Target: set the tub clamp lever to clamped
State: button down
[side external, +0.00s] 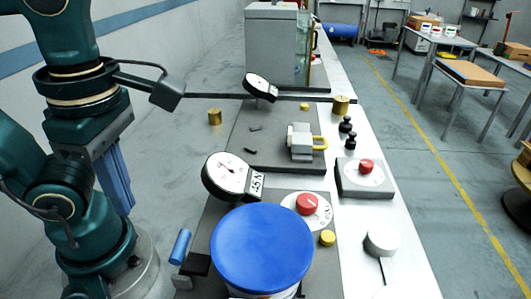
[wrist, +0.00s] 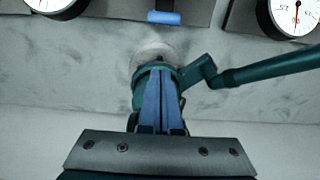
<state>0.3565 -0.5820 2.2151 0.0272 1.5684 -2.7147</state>
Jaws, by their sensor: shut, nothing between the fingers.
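The tub with a blue lid (side external: 262,250) stands at the front of the bench in the side view. A lever with a blue grip (side external: 181,245), seemingly the tub clamp lever, is just left of the tub beside a dark block. Its grip is raised and tilted; I cannot tell which setting this is. What seems to be the same blue grip shows at the top of the wrist view (wrist: 164,18). My gripper (side external: 122,210) points down, left of the lever and apart from it. Its blue fingers (wrist: 160,72) are together and empty in the wrist view.
A dial gauge (side external: 228,172) and a red knob (side external: 308,204) stand behind the tub. A grey clamp with a yellow handle (side external: 305,142), small black weights (side external: 347,128) and another red knob (side external: 366,167) are farther back. Bare grey surface lies between my gripper and the lever.

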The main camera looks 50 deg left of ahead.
aim_at(181, 246)
notch_tip(181, 246, down, 6)
jog(key=w+d, duration=0.2)
jog(key=shift+w+d+f, duration=0.25)
dwell(0.5)
jog(key=shift+w+d+f, duration=0.2)
jog(key=shift+w+d, duration=1.4)
jog(key=shift+a+r, duration=0.1)
